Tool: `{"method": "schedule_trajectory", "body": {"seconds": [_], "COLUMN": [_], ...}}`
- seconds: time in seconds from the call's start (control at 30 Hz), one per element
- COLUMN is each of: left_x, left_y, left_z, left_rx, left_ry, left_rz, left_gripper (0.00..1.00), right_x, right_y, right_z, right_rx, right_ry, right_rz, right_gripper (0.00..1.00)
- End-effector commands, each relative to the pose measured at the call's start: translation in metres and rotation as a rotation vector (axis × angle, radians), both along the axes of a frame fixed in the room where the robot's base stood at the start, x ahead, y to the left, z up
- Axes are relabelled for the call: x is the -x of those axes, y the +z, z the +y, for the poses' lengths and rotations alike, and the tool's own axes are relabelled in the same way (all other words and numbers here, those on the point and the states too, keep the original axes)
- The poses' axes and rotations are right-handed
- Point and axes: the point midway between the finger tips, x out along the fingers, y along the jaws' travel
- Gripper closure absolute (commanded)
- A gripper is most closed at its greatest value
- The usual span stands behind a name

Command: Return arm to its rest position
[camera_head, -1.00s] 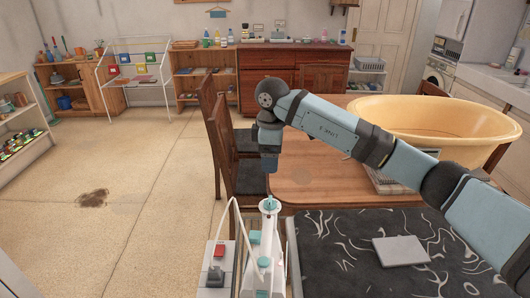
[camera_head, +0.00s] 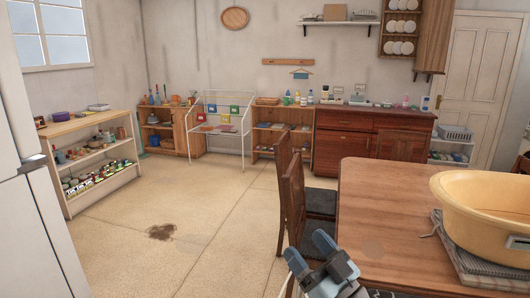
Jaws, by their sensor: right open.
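My right gripper (camera_head: 328,256) shows at the bottom centre of the head view. Its two blue-grey fingers stand apart with nothing between them. It is beside the near left corner of the wooden table (camera_head: 375,210), close to the chairs. Most of my right arm is out of the picture below. My left gripper does not show.
A large yellow tub (camera_head: 490,215) stands on the table at the right. Wooden chairs (camera_head: 291,205) stand along the table's left side. A jar shelf (camera_head: 95,165) is at the left, and a red-brown dresser (camera_head: 345,145) at the back. The middle floor is clear except a dark stain (camera_head: 161,232).

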Motion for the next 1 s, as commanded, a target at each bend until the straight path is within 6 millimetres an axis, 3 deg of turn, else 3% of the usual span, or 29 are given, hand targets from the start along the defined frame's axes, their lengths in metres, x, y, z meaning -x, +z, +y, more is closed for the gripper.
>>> {"method": "schedule_trajectory", "body": {"seconds": [0.03, 0.2, 0.3, 0.43, 0.7, 1.0], "left_x": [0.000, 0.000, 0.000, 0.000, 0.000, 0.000], "left_y": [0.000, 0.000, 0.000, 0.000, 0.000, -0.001], "left_z": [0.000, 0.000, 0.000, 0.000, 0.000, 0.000], "left_rx": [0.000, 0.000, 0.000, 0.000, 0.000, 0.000], "left_ry": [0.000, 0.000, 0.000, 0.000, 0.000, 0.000], "left_rz": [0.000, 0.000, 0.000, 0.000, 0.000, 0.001], "left_gripper": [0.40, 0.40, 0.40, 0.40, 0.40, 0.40], "right_x": [0.004, 0.032, 0.072, 0.126, 0.211, 0.281], "right_y": [-0.017, -0.092, -0.145, -0.193, -0.237, -0.252], "right_z": [-0.024, -0.100, -0.135, -0.159, -0.174, -0.179], "right_rx": [-0.033, 0.013, 0.126, 0.284, 0.519, 0.695], "right_ry": [-0.129, -0.507, -0.636, -0.674, -0.587, -0.431], "right_rz": [0.085, 0.464, 0.736, 1.017, 1.357, 1.575], "right_gripper": [0.30, 0.30, 0.30, 0.30, 0.30, 0.30]}}
